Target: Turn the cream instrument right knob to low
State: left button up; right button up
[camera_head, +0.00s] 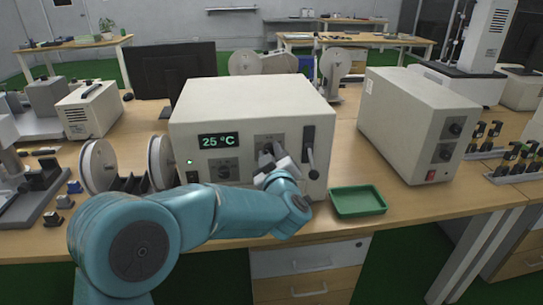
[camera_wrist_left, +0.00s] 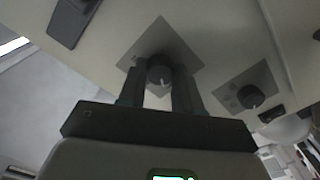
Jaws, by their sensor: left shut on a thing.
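The cream instrument (camera_head: 240,100) stands on the wooden bench and its display reads 25 °C. My left gripper (camera_head: 267,162) reaches its front panel and covers much of the right knob. In the left wrist view, the dark round right knob (camera_wrist_left: 159,70) sits on a grey square plate, between the two fingers of my left gripper (camera_wrist_left: 158,88), which is shut on it. A pale mark shows on the knob's lower side there; its setting cannot be read. The left knob (camera_head: 224,169) is clear of the gripper and also shows in the left wrist view (camera_wrist_left: 250,96). My right gripper is not in view.
A lever (camera_head: 311,160) is close to the right of my gripper. A green tray (camera_head: 358,201) lies right of the instrument. Another cream box (camera_head: 420,115) stands farther right. White reels (camera_head: 99,166) stand at the left.

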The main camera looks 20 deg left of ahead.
pick_arm(q)
jog(key=o, duration=1)
jog(key=shift+o, duration=0.2)
jog(key=v, duration=1.6)
jog(key=shift+s+d, duration=0.1)
jog(key=shift+d, duration=0.05)
